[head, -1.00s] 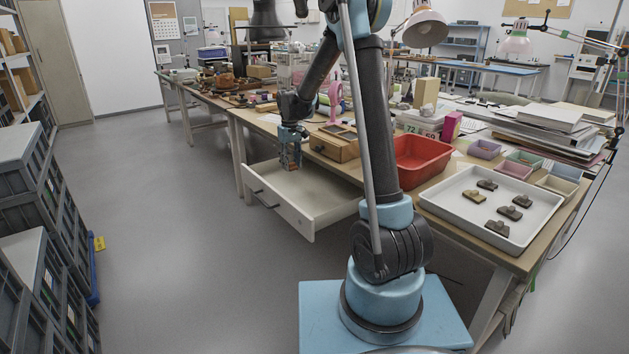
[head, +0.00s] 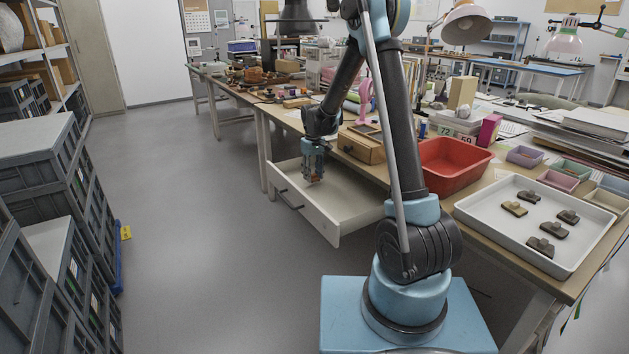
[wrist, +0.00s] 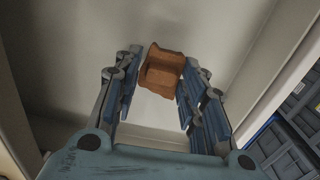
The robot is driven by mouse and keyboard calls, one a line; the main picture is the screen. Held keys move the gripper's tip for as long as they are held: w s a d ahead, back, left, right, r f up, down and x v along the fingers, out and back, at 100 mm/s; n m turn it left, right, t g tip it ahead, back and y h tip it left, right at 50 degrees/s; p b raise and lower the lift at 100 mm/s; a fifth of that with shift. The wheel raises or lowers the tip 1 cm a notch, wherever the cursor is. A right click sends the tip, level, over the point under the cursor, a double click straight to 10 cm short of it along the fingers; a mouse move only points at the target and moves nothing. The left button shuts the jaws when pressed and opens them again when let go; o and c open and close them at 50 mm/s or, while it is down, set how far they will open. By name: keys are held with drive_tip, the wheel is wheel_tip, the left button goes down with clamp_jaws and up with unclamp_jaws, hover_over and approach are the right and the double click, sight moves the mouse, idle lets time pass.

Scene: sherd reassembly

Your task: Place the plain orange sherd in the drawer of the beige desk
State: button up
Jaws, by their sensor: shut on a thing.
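The orange sherd (wrist: 162,72) is a blocky terracotta piece, held between the fingers of my gripper (wrist: 158,90) in the wrist view. I cannot tell whether the sherd touches the drawer floor.
On the desk are a wooden box (head: 361,147), a red bin (head: 454,180) and a white tray (head: 480,222) with several sherds. Grey crates (head: 45,190) are stacked at the left. The floor between crates and drawer is clear.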

drive_tip(key=shift+f, duration=1.2)
drive_tip(key=o, duration=1.1)
drive_tip(key=shift+f, duration=0.1)
drive_tip(key=shift+c, duration=0.2)
